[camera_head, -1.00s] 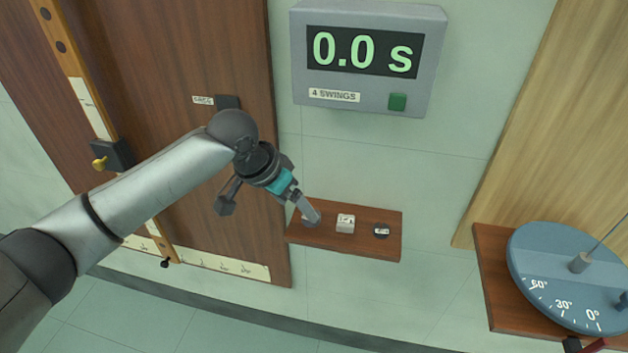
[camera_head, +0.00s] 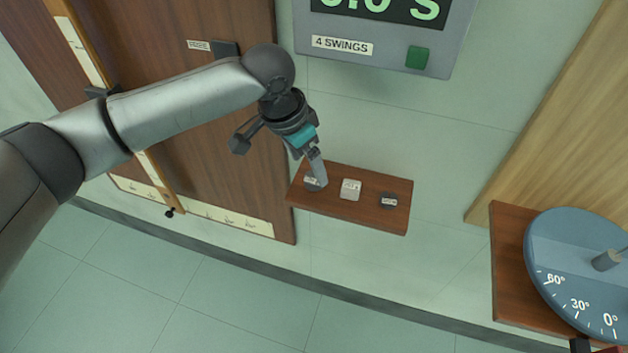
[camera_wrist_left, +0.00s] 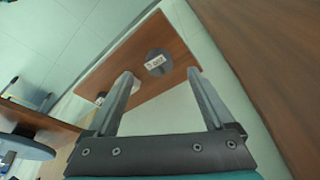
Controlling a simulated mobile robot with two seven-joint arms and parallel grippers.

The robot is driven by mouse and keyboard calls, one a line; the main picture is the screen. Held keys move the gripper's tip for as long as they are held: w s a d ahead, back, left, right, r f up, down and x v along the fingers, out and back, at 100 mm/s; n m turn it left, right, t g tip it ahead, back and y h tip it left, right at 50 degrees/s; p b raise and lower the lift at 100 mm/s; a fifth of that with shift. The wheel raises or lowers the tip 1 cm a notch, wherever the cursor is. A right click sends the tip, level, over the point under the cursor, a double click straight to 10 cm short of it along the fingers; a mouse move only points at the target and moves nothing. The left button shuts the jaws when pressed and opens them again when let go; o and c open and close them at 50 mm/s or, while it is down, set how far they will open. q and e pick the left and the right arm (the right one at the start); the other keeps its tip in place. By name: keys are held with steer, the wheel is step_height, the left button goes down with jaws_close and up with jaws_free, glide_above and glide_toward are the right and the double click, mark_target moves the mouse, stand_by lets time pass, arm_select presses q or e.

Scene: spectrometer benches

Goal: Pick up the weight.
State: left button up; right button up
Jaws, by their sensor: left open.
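Three small labelled pieces stand in a row on a brown wall shelf (camera_head: 335,210): a grey round weight (camera_head: 312,187) at the left end, a pale block (camera_head: 350,189) in the middle, and a dark round piece (camera_head: 388,200) at the right. My left gripper (camera_head: 317,172) is open and points down over the left weight, partly hiding it. In the left wrist view the grey round weight (camera_wrist_left: 158,62) with a white label shows beyond the gap between the open fingertips (camera_wrist_left: 160,73). Nothing is held. My right gripper is not recognisable.
A timer box (camera_head: 385,30) hangs on the wall above the shelf. A brown wooden panel (camera_head: 225,130) is at the left. A blue dial (camera_head: 560,260) on another shelf (camera_head: 507,270) stands to the right. The wall between the shelves is clear.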

mark_target(314, 177)
arm_select(q)
steer(key=b+x, duration=0.1)
steer(key=x, duration=0.3)
steer(key=shift+d, duration=0.1)
jaws_close()
stand_by(0.6)
